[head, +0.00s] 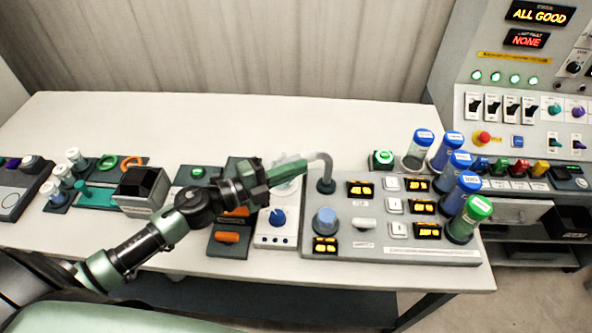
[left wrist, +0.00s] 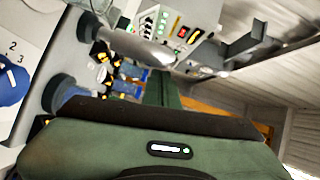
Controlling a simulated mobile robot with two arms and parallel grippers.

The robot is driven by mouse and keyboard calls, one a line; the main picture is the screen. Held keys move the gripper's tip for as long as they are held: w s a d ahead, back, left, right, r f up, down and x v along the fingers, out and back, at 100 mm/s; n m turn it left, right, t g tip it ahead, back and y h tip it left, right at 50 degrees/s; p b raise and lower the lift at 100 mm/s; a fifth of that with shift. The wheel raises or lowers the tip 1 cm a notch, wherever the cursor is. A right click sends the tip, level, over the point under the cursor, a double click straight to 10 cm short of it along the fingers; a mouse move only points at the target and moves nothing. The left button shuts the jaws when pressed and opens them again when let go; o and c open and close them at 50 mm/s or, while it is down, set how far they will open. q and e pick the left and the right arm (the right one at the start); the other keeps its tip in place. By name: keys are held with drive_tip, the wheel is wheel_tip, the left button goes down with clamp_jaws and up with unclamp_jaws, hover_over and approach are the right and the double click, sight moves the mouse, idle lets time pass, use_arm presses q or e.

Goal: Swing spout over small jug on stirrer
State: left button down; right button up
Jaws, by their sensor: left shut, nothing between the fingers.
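The spout (head: 324,163) is a grey bent pipe rising from a dark round base on the dosing panel, its free end pointing left. The small jug (head: 287,185) is clear and stands on the white stirrer (head: 262,239), which has a blue knob. My left gripper (head: 298,166) is shut and empty, above the jug and beside the spout's free end. Whether it touches the spout I cannot tell. The gripper partly hides the jug. In the left wrist view the spout (left wrist: 140,47) looms large and pale just beyond the green finger (left wrist: 162,90). My right gripper is out of view.
The grey panel (head: 360,248) carries yellow displays, white switches and a blue-grey knob. Several blue- and green-capped cylinders (head: 464,219) stand at its right. A dark square container (head: 142,188) and white-capped bottles are at left. The back of the table (head: 220,125) is clear.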

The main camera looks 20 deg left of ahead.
sight(292, 160)
use_arm(q)
drive_tip(key=w+a+m+g+h+b, duration=0.1)
drive_tip(key=b, duration=0.1)
drive_tip(key=a+m+g+h+b, duration=0.1)
drive_tip(key=shift+w+f+b, duration=0.35)
drive_tip(key=shift+w+a+r+m+g+h, duration=0.2)
drive_tip(key=shift+w+m+g+h, duration=0.1)
drive_tip(key=shift+g, duration=0.2)
drive_tip(key=shift+w+a+r, duration=0.15)
drive_tip(key=shift+w+a, duration=0.1)
drive_tip(key=shift+a, duration=0.05)
drive_tip(key=shift+s+r, duration=0.1)
drive_tip(key=shift+d, duration=0.1)
